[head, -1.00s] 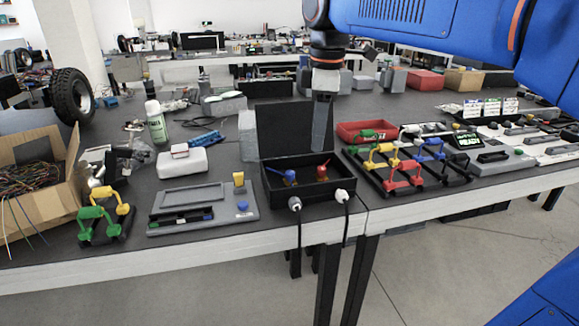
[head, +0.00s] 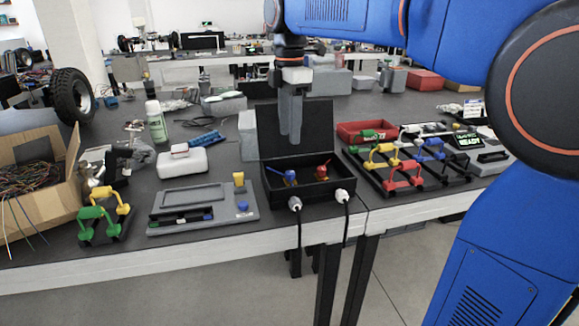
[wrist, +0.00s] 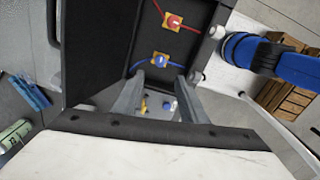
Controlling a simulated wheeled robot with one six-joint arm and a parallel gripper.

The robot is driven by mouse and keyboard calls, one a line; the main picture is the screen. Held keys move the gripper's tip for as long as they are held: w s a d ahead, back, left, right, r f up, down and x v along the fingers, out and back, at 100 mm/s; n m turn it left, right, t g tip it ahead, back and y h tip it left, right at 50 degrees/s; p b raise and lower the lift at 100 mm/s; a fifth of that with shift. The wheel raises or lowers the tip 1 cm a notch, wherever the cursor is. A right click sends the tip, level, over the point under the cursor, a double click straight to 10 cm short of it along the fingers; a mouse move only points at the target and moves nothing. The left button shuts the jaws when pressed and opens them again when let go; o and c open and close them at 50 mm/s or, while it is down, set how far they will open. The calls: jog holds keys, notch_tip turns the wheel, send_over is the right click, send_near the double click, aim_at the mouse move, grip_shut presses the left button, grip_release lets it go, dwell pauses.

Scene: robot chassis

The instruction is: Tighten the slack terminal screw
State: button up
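A black box (head: 312,190) with its lid (head: 268,130) raised stands at the table's front edge. Inside are a blue terminal screw (head: 289,177) and a red terminal screw (head: 321,171). In the wrist view the red screw (wrist: 172,22) and the blue screw (wrist: 161,59) each sit on an orange-yellow base with a wire in their own colour. I cannot tell which is slack. My gripper (head: 289,140) points down above the box, before the lid. In the wrist view my gripper (wrist: 160,80) is open and empty, its fingertips apart near the blue screw's side.
Two cable plugs (head: 342,196) project from the box front. A grey panel (head: 205,215) lies left of the box, and a rack with coloured handles (head: 400,175) stands right. A grey block (head: 248,135) is beside the lid. Free room above the box is open.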

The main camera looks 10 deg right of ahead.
aim_at(289, 172)
notch_tip(289, 172, down, 11)
jog(key=shift+f, duration=0.1)
dwell(0.3)
grip_shut()
